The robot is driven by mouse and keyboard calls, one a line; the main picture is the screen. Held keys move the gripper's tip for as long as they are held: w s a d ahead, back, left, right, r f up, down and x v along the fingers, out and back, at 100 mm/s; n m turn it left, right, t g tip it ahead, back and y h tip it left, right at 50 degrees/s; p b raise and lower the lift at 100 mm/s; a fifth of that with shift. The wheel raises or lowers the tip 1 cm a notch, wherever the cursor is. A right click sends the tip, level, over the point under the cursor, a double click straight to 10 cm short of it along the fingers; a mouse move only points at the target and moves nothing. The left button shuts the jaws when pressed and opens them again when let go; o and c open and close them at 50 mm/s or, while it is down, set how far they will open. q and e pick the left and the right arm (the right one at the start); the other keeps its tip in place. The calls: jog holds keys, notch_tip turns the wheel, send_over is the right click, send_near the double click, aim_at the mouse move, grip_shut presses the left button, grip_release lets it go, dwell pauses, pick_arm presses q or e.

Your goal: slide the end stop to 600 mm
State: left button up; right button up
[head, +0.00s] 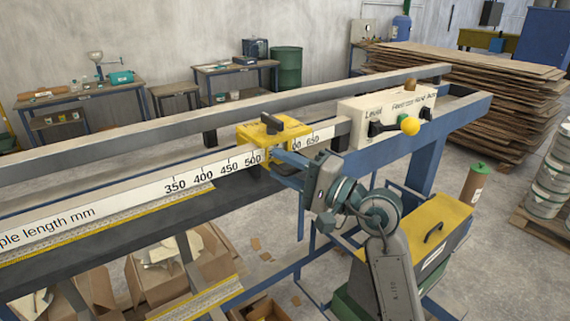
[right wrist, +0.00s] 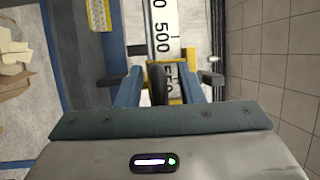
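In the right wrist view, the fingers of my right gripper (right wrist: 165,85) stand either side of the yellow stop (right wrist: 174,71) and a dark knob, with gaps visible; firm contact is not seen. My left gripper is not in view.
The white scale (head: 215,172) runs left along the blue bench frame. Stacked boards (head: 470,90) lie behind at right. Cardboard boxes (head: 150,280) sit below the bench.

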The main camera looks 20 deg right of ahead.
grip_shut()
jog(key=shift+w+d+b, duration=0.15)
jog(key=shift+d+b, duration=0.2)
jog(key=d+b, duration=0.1)
jog(key=w+d+b, duration=0.1)
jog(key=shift+d+f, duration=0.1)
jog(key=shift+d, duration=0.25)
jog(key=shift+w+d+r+b, duration=0.15)
jog(key=shift+d+r+b, duration=0.2)
jog(key=shift+d, duration=0.15)
grip_release()
jog(key=shift+a+f, duration=0.1)
jog(key=shift+a, duration=0.05)
